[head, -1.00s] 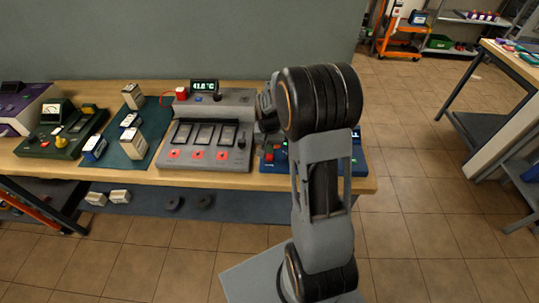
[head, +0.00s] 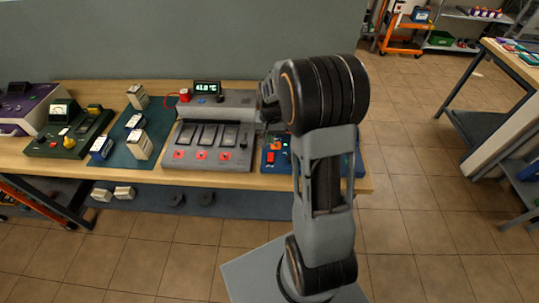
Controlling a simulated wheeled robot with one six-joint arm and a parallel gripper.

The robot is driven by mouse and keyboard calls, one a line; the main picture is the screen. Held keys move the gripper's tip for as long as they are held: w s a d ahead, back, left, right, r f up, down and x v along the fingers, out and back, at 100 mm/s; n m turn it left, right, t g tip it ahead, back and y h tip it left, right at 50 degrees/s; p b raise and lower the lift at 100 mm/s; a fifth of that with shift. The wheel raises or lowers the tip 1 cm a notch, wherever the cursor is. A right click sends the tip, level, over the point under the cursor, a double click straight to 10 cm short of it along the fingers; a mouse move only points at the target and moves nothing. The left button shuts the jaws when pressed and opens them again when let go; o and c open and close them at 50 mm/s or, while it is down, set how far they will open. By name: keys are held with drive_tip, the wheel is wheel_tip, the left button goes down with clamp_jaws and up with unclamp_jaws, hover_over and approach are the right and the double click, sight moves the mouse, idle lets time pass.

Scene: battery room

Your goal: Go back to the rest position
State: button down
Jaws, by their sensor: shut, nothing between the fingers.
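My arm stands upright right of the picture's middle in the head view, in front of the bench's right end. Its upper links bend away from me toward the bench, and a dark wrist part shows just left of the big joint. My gripper is hidden behind the arm, so its fingers do not show. The grey charger (head: 212,134) with several slots, red marks and a lit display (head: 207,87) is left of the arm. A blue device (head: 276,160) is partly covered by the arm.
The wooden bench (head: 240,181) also carries a green meter box (head: 68,137), a purple device (head: 22,106) and a dark green mat (head: 119,157) with several small battery blocks. A lower shelf (head: 225,203) is below. Tiled floor (head: 425,170) is clear on the right, before another table (head: 510,62).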

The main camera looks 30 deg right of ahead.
drive_tip(key=shift+s+f, duration=0.15)
drive_tip(key=shift+s, duration=0.1)
drive_tip(key=shift+s+a+f+n+g, duration=0.15)
drive_tip(key=shift+s+n, duration=0.1)
drive_tip(key=shift+s, duration=0.25)
drive_tip(key=shift+s+a+f+n+g, duration=0.15)
drive_tip(key=shift+s+n, duration=0.1)
drive_tip(key=shift+s, duration=0.2)
drive_tip(key=s+a+r+n+t, duration=0.2)
drive_tip(key=s+a+r, duration=0.2)
drive_tip(key=s+r, duration=0.3)
drive_tip(key=s+a+r+n+t, duration=0.2)
drive_tip(key=s+a+r, duration=0.3)
drive_tip(key=r, duration=0.3)
drive_tip(key=shift+s+n+t, duration=0.4)
drive_tip(key=shift+s+t, duration=0.2)
drive_tip(key=shift+s, duration=0.3)
